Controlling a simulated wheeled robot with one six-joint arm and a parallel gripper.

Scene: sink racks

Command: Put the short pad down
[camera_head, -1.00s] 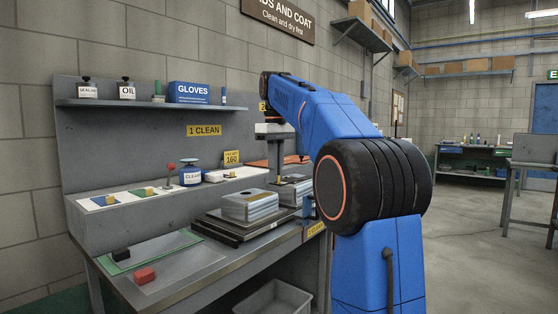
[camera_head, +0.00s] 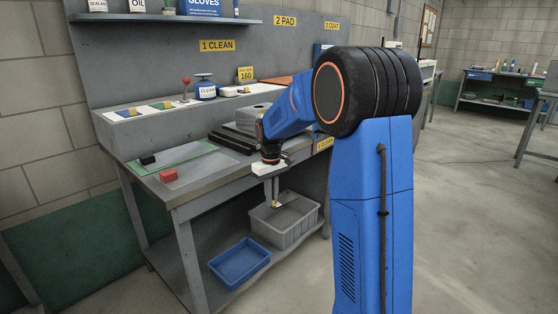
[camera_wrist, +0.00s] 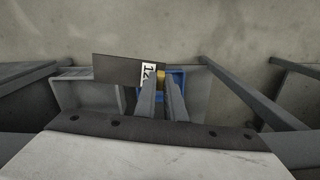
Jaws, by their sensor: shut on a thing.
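My gripper (camera_head: 272,194) points down in front of the bench's front edge, above the bins on the lower shelf. It is shut on a dark flat pad (camera_wrist: 125,69) with a white number label, partly readable as "12", and a small yellow block (camera_wrist: 161,77) at the fingertips (camera_wrist: 160,92). In the wrist view the pad sticks out to the left of the fingers.
A grey bin (camera_head: 285,236) and a blue tray (camera_head: 240,264) stand on the lower shelf.

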